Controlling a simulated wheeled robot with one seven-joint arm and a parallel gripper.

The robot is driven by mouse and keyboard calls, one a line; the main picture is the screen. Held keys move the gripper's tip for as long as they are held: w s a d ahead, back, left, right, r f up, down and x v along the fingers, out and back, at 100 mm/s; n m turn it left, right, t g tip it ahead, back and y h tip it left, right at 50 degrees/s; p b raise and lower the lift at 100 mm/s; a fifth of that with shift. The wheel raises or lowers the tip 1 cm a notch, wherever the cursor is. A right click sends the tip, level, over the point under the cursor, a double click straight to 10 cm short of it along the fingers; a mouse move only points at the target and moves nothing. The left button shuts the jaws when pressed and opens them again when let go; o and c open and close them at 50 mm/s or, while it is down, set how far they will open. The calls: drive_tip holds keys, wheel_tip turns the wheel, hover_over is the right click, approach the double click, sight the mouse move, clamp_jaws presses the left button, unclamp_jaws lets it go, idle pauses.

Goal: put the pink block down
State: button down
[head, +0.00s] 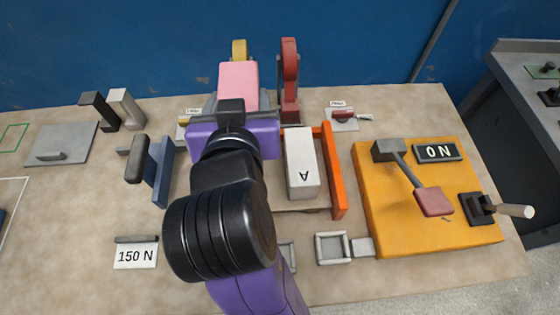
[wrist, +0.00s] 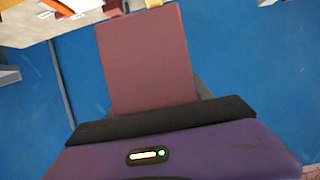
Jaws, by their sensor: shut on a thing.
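The pink block (head: 238,84) is at the back middle of the table in the head view, just beyond my gripper (head: 232,110). In the wrist view the pink block (wrist: 146,60) sticks out from the dark jaw edge of my gripper (wrist: 165,122), so my gripper is shut on it. My own arm hides the area below and in front of the gripper. I cannot tell how far the block is above the table.
A yellow piece (head: 239,48) and a red clamp (head: 289,80) stand behind and right of the block. An orange panel (head: 400,235) with a lever is at right. A grey plate (head: 62,142) lies at left.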

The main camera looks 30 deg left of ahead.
wheel_tip(320, 180, down, 19)
drive_tip(key=shift+s+a+f+b, duration=0.1)
drive_tip(key=shift+b, duration=0.3)
drive_tip(key=shift+f, duration=0.25)
drive_tip(key=shift+c, duration=2.2)
unclamp_jaws()
drive_tip(key=shift+r, duration=0.2)
drive_tip(key=v, duration=1.2)
drive_tip(key=shift+b, duration=0.35)
